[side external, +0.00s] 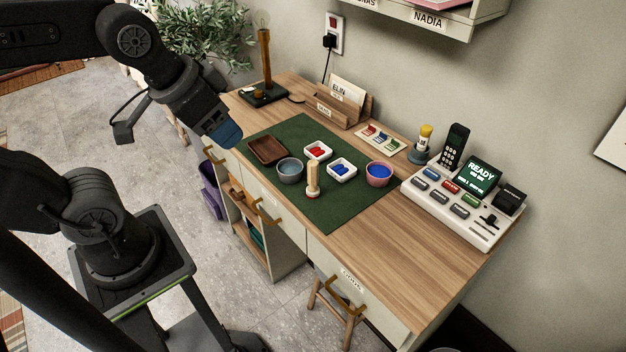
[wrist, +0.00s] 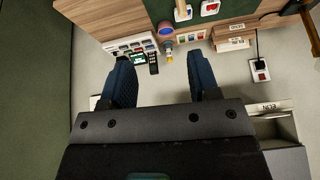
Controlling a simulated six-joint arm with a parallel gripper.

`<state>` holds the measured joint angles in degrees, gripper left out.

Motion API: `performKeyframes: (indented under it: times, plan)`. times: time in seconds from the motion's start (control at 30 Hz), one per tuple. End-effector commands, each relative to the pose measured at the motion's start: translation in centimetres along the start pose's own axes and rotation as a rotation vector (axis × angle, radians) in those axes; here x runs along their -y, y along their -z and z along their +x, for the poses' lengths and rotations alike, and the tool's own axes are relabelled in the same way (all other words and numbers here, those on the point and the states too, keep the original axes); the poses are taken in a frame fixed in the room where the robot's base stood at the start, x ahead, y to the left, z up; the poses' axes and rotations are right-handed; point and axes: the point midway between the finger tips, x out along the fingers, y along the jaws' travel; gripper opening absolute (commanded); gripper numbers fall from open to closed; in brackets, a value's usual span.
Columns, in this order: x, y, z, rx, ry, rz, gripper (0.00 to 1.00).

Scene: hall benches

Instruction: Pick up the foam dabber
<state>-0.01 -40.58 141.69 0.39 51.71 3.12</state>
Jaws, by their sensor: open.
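The foam dabber appears to be the upright piece with a pale wooden handle and a whitish foot (side external: 313,182), standing on the green mat (side external: 330,211) near its front edge. Its handle seems to show at the top of the wrist view (wrist: 183,10).
On the mat are a brown tray (side external: 284,149), a grey bowl (side external: 290,174), a pink bowl (side external: 379,180) and white dishes of red (side external: 305,152) and blue (side external: 331,171). A console (side external: 452,223) stands right. A lamp (side external: 264,70) stands at the back left. The desk's front right is clear.

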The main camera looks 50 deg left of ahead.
Motion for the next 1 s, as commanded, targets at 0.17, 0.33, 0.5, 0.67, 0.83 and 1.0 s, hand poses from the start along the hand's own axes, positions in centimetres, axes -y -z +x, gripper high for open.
performKeyframes:
  times: [0.17,0.33,0.5,0.67,0.83,1.0]
  plan:
    - [0.6,3.5,1.9,0.097,0.006,0.266,0.56]
    - [1.4,7.4,5.4,0.209,-0.018,0.606,0.56]
    - [2.1,10.6,10.4,0.315,-0.078,0.945,0.56]
    - [2.7,12.4,15.6,0.401,-0.163,1.238,0.56]
    - [3.0,13.1,19.8,0.454,-0.242,1.449,0.56]
    - [3.2,13.1,21.6,0.471,-0.276,1.53,0.56]
